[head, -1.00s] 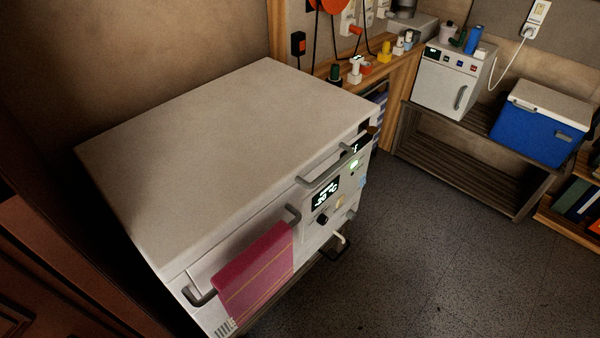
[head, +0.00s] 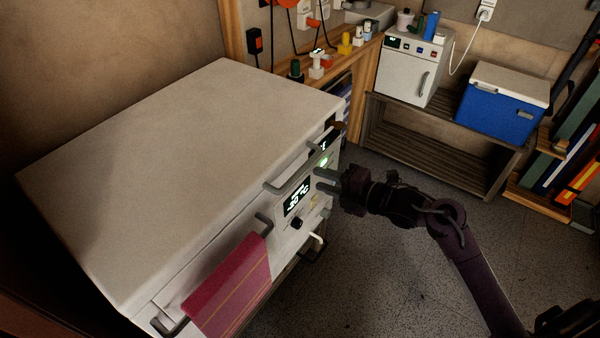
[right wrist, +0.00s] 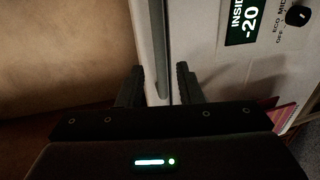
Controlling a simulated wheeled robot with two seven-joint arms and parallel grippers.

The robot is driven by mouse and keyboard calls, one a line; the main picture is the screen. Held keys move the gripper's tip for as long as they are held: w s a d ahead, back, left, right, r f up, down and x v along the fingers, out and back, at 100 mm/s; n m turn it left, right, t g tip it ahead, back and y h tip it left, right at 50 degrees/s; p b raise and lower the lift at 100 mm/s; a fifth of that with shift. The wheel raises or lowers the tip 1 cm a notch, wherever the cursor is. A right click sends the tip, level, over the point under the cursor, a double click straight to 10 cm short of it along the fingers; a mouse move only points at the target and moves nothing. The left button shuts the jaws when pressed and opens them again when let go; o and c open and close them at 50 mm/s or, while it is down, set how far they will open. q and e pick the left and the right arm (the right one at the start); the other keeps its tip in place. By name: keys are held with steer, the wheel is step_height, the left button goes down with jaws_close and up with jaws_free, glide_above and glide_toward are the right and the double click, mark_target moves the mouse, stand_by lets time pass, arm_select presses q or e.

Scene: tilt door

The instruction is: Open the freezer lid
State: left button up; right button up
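The white chest freezer (head: 170,170) fills the left of the head view, and its flat lid is shut. A grey bar handle (head: 288,184) is on the lid's front edge, above the lit display panel (head: 297,199). My right gripper (head: 320,180) is open and empty, just in front of the freezer front near the right end of this handle. In the right wrist view the handle (right wrist: 161,50) runs upright between my two spread fingers (right wrist: 160,85), and contact with either finger cannot be made out. My left gripper is not in view.
A pink towel (head: 230,288) hangs on a lower front rail. A small white cabinet (head: 408,78) and a blue cooler (head: 499,105) stand on a wooden rack (head: 430,140) at the back. The grey floor (head: 390,270) right of the freezer is clear.

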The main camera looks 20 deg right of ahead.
mark_target(302, 173)
steer(key=p+x, duration=0.1)
steer(key=x, duration=0.6)
steer(key=shift+w+a, duration=0.15)
steer(key=shift+w, duration=0.05)
jaws_close()
